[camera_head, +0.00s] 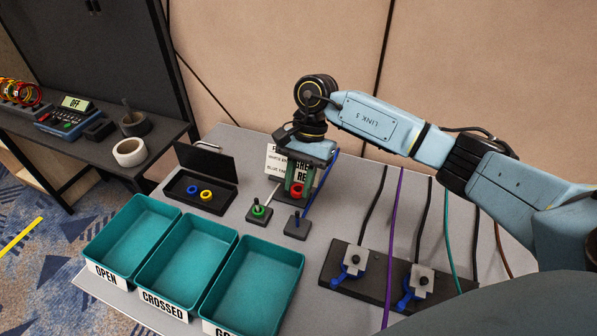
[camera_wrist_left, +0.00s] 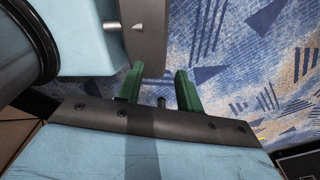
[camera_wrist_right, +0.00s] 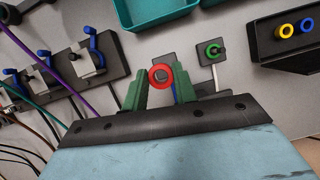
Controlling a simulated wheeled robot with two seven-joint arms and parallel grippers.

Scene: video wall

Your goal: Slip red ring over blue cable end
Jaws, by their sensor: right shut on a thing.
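The red ring (camera_head: 296,190) is held in my right gripper (camera_head: 297,184), above the small black block (camera_head: 297,227) of the blue cable. In the right wrist view the ring (camera_wrist_right: 160,77) sits between the green fingertips of the right gripper (camera_wrist_right: 158,86). The blue cable (camera_head: 318,187) rises slanted from its block, to the right of the ring in the head view. Part of it (camera_wrist_right: 176,92) shows beside the ring in the right wrist view. I cannot tell whether ring and cable touch. My left gripper (camera_wrist_left: 160,84) is open and empty over the carpet.
A green ring (camera_head: 258,211) sits around a white cable on another block. A black case (camera_head: 203,180) holds blue and yellow rings. Teal bins (camera_head: 133,240) line the table's front left. A black board (camera_head: 385,290) with cables and blue clamps lies right.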

